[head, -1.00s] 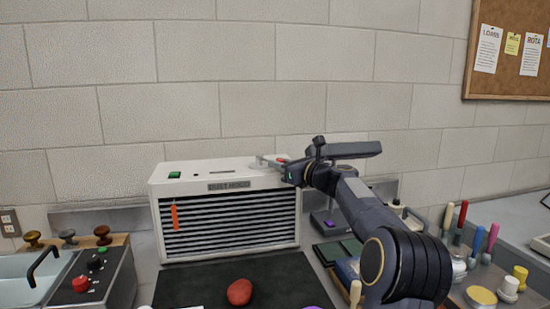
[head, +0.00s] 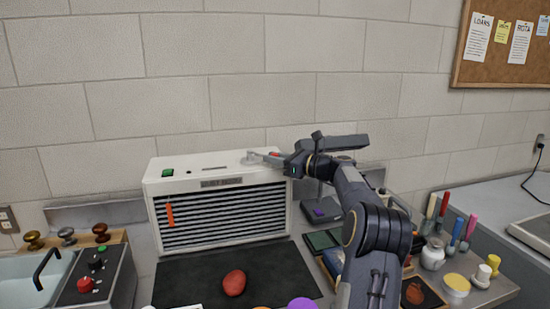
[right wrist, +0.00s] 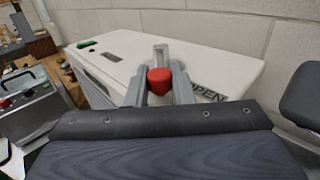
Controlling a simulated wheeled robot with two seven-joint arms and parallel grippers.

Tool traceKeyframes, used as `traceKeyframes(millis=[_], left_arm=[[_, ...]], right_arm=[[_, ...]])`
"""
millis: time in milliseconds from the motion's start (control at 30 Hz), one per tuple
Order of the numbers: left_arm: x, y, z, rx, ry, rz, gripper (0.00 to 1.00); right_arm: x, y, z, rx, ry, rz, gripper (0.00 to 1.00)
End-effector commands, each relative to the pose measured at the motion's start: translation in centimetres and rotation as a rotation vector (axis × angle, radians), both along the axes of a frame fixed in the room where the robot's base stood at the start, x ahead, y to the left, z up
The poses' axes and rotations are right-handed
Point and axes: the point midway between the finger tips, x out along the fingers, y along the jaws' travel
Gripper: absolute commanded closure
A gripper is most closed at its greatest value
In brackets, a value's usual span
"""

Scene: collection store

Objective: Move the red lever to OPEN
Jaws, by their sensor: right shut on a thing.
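A white box unit (head: 215,172) with a dark slatted front stands against the wall in the head view. My right gripper (head: 262,157) is at the right end of its top. In the right wrist view, the red lever's knob (right wrist: 159,80) sits between the two grey fingers of my right gripper (right wrist: 160,88), which are shut on it. A pale upright post (right wrist: 161,54) shows just behind the knob. A label ending in "PEN" (right wrist: 208,92) is on the top to the right of the fingers, partly hidden. My left gripper is not in view.
A dark mat (head: 190,283) with a red lump (head: 234,283) lies before the unit. A control box (head: 105,275) with red and green knobs stands at left. Jars and coloured-handled tools (head: 450,228) are at right. The wall is close behind.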

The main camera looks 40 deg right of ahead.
Motion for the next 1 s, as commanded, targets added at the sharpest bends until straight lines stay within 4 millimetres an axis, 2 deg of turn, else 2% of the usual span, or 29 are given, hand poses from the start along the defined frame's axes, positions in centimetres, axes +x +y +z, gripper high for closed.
traceKeyframes(millis=[33, 67, 200, 533, 833, 1000], left_arm=[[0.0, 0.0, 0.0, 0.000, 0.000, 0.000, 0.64], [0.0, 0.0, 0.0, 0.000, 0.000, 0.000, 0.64], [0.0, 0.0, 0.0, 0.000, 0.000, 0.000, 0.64], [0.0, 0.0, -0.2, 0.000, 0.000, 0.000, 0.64], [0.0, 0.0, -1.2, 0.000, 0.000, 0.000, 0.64], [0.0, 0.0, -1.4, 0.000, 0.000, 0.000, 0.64]], right_arm=[[0.0, 0.0, 0.1, 0.001, -0.002, -0.002, 1.00], [0.0, 0.0, 0.1, 0.001, -0.002, -0.002, 0.75], [0.0, 0.0, 0.1, 0.000, -0.001, -0.002, 0.59], [-0.5, -0.2, 0.0, 0.000, 0.000, -0.003, 0.59], [-5.1, -1.7, -0.1, 0.000, 0.000, -0.006, 0.59], [-7.0, -2.2, 0.0, 0.000, -0.001, -0.003, 0.59]])
